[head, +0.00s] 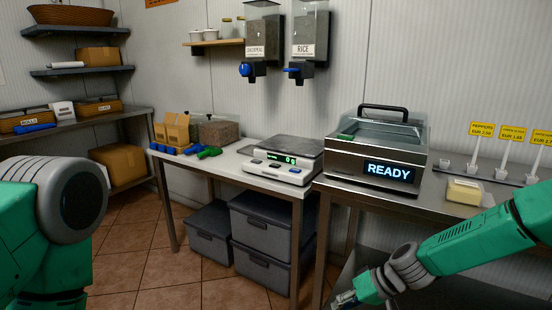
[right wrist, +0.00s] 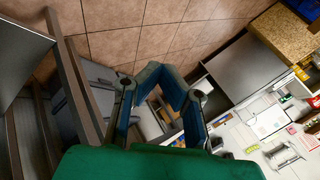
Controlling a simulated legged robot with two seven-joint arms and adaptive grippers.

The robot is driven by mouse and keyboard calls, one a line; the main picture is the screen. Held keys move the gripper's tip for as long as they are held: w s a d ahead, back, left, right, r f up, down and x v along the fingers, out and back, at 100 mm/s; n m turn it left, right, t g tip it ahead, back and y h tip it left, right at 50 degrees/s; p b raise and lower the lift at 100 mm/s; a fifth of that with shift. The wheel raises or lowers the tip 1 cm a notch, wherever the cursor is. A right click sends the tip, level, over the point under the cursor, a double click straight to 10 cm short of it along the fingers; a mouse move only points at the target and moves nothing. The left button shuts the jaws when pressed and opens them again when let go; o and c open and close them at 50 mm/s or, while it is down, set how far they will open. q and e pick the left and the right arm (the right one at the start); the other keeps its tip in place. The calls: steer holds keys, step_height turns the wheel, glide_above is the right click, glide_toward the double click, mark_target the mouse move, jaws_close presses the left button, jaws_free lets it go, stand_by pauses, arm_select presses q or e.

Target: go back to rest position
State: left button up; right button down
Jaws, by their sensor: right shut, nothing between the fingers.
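My right arm comes in from the lower right in the head view. Its gripper (head: 345,299) is low at the bottom edge, in front of the steel table and below its top, partly cut off. In the right wrist view the two blue-grey fingers of the right gripper (right wrist: 166,76) come together at their tips with nothing between them. They are over the floor and touch nothing that I can see. My left arm shows only as a green and grey link at the left edge of the head view. The left gripper is out of view.
A steel table (head: 400,203) bears a sealing machine (head: 375,150) showing READY and a yellow-white block (head: 465,191). A white table (head: 230,165) holds a scale (head: 283,160). Grey bins (head: 262,225) stand underneath. Tiled floor (head: 135,240) is clear at left.

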steer(key=s+d+f+g+h, duration=0.1)
steer(key=s+f+h, duration=0.1)
steer(key=s+f, duration=0.35)
steer(key=s+d+f+m+h, duration=0.1)
steer(key=s+f, duration=0.1)
steer(key=s, duration=0.6)
steer(key=s+d+f+g+h, duration=0.1)
steer(key=s+f+h, duration=0.1)
steer(key=s+f, duration=0.35)
steer(key=s+d+r+h, duration=0.1)
steer(key=s+d, duration=0.3)
steer(key=s, duration=0.4)
steer(key=s+d+r+h, duration=0.2)
steer(key=s+d, duration=0.3)
steer(key=s, duration=0.4)
steer(key=shift+d+r+m, duration=0.3)
steer(key=shift+r+m, duration=0.1)
steer(key=shift+r, duration=0.3)
steer(key=shift+s, duration=0.1)
